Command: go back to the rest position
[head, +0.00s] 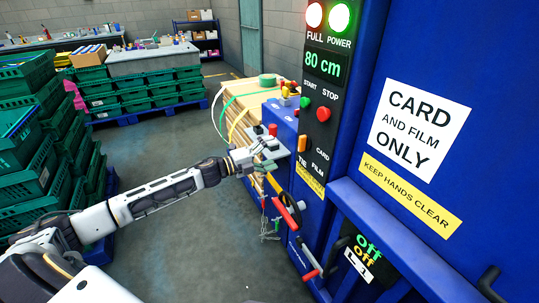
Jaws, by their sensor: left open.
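My left arm reaches in from the lower left. My left gripper (266,156) is open at the arm's end, in the middle of the view, close to the left side of the blue machine (355,105). It overlaps a small ledge with a red button on the machine's side. I cannot tell whether it touches anything there, and I see nothing held in it. My right gripper is not in view.
The machine's control panel (324,90) reads 80 cm, with lit FULL and POWER lamps. Red-handled tools (286,214) hang beside it. A strapped cardboard bale (236,108) stands behind the gripper. Green crates (35,145) are stacked left. The grey floor (185,235) is open between.

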